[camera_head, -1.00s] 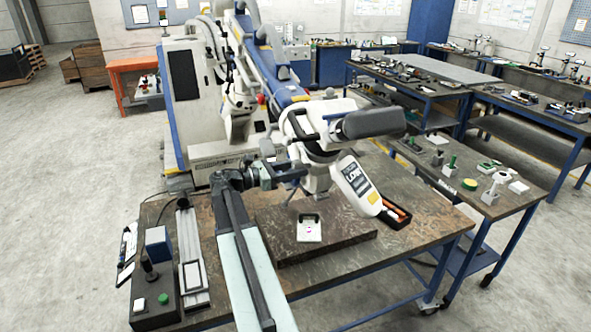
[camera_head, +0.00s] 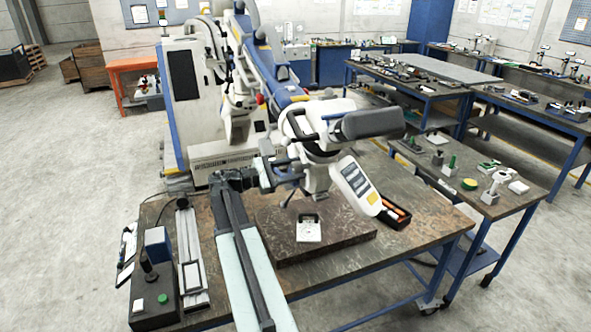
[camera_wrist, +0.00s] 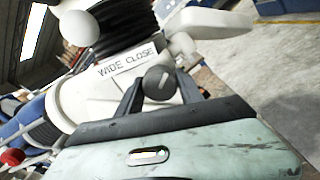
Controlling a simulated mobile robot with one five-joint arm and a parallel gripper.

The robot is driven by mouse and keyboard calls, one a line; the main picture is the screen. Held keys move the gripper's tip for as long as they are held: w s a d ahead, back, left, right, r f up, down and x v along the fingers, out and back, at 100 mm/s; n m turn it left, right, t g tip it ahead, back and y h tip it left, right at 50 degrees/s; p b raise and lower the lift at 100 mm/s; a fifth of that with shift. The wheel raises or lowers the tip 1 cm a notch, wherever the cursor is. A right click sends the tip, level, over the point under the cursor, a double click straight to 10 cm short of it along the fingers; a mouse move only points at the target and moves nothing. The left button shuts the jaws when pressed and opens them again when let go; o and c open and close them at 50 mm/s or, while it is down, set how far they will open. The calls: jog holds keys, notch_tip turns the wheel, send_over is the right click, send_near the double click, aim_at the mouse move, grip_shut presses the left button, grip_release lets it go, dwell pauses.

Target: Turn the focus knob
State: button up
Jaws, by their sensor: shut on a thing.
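The microscope head (camera_head: 318,135) is white with dark grips and hangs over the workbench on a jointed stand. In the wrist view, the focus knob (camera_wrist: 158,84) is a dark round knob with a pale mark on its face, on the white housing under the words "WIDE CLOSE". My gripper (camera_wrist: 160,92) has one finger on each side of the knob and is shut on it. In the head view, my gripper (camera_head: 287,172) reaches the left side of the microscope head, and the knob is hidden there. A white panel (camera_head: 355,186) with dark bars and a yellow patch hangs at the head's right.
A dark slab (camera_head: 340,245) with a small white piece (camera_head: 308,228) lies under the head. An orange-edged tray (camera_head: 397,215) is at its right. A control box (camera_head: 152,300) stands at the left. The stand's blue and white column (camera_head: 195,100) rises behind.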

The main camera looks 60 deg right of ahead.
jog(key=shift+a+f+m, duration=0.1)
jog(key=shift+m, duration=0.4)
jog(key=o, duration=1.4)
jog(key=v, duration=0.7)
jog(key=shift+w+a, duration=0.25)
jog(key=shift+a, duration=0.05)
